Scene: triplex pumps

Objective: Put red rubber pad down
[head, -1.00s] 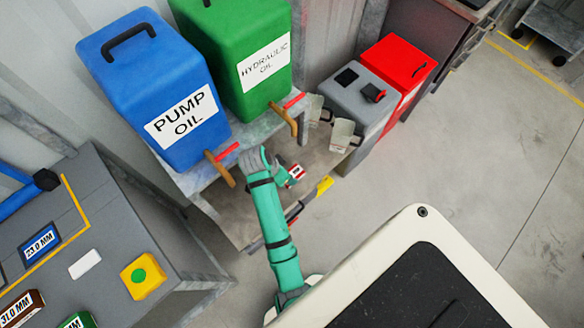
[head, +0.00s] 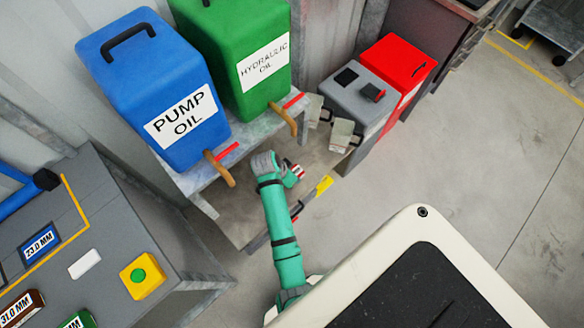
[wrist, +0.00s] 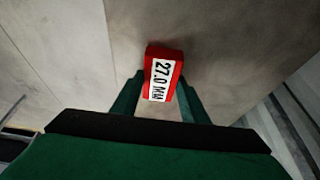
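The red rubber pad (wrist: 164,60) is a small block with a white "27.0 MM" label on its face. My gripper (wrist: 161,84) holds it between its two green fingers in the wrist view. In the head view, my gripper (head: 291,178) is at the end of the green arm, in front of the low metal stand, and only a small red and white part of the pad (head: 299,170) shows. The pad appears held above the surface behind it; the exact gap cannot be told.
The blue pump oil tank (head: 155,85) and green hydraulic oil tank (head: 235,55) stand on the metal stand. Their taps stick out near my arm. Grey (head: 350,98) and red (head: 400,65) containers stand beyond. A grey workbench (head: 130,215) is at left.

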